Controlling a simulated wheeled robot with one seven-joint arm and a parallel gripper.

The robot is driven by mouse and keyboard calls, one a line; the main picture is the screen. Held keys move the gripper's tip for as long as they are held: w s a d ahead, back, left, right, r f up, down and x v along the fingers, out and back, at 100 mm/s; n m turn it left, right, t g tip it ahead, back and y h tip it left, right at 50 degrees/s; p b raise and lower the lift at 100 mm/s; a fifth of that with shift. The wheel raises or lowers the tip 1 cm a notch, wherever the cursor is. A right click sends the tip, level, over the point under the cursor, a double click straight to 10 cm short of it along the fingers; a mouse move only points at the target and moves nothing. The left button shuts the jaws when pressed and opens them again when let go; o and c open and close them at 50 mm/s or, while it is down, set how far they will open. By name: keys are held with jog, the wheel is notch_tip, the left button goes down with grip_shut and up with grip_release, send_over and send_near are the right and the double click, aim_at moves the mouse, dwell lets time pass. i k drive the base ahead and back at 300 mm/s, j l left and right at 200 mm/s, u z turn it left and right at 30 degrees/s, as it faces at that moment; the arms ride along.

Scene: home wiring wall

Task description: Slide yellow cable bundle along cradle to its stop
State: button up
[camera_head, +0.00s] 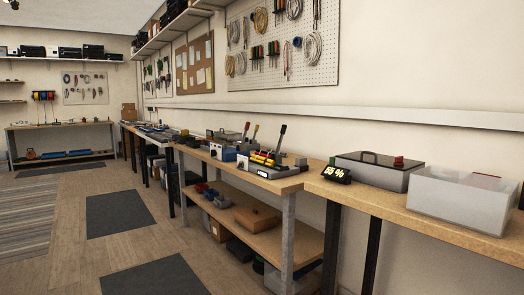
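A small yellow item (262,160), which looks like the yellow cable bundle, lies on the middle workbench (291,184) among grey, red and dark parts. It is small and far off here. I cannot make out the cradle or its stop for certain among those parts. My gripper and arm are not in view.
Upright levers (281,134) stand by the yellow item. The floor (84,250) at left is open, with flat mats.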

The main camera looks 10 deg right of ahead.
aim_at(267, 162)
jog(key=i+l+u, duration=0.3)
jog(key=i+l, duration=0.2)
jog(key=i, duration=0.25)
jog(key=i+l+u, duration=0.3)
jog(key=i+l, duration=0.35)
